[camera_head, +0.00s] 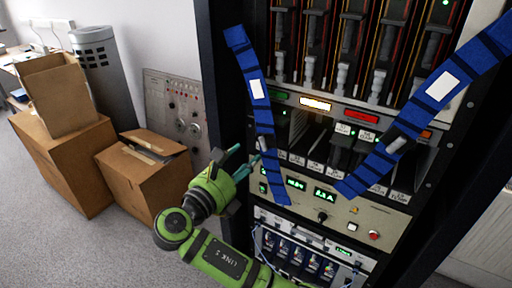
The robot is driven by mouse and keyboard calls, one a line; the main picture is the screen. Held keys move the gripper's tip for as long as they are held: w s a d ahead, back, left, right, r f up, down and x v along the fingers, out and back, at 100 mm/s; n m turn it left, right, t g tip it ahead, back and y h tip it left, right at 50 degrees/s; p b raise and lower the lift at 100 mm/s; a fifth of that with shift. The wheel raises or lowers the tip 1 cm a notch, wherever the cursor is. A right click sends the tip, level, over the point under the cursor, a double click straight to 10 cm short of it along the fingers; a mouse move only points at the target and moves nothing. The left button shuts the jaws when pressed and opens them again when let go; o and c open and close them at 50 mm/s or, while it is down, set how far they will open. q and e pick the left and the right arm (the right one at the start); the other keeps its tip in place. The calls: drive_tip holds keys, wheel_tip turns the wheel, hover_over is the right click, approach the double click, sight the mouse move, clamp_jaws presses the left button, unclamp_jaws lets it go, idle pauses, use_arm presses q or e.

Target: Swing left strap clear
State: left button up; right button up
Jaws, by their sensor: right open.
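The left strap (263,112) is blue with dark bands and a white label. It hangs on a slant down the left front of the equipment rack, with its lower end over the panel with green displays. My right gripper (248,155), on a green arm from below, has its teal fingers apart beside the left edge of the strap's lower part. I cannot tell whether a fingertip touches the strap. A second blue strap (415,110) slants down from the upper right across the rack. My left gripper is not in view.
The dark rack frame (221,80) stands just left of the left strap. Cardboard boxes (145,180) and a grey cylinder (103,72) stand on the floor at left. A panel with knobs (178,108) leans at the wall. Knobs and a red button (374,235) stick out below the straps.

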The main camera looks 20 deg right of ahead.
sight(262, 134)
drive_tip(key=p+x, duration=0.1)
drive_tip(key=x, duration=0.5)
drive_tip(key=shift+d, duration=0.25)
drive_tip(key=shift+c, duration=0.4)
drive_tip(key=shift+f, duration=0.1)
clamp_jaws()
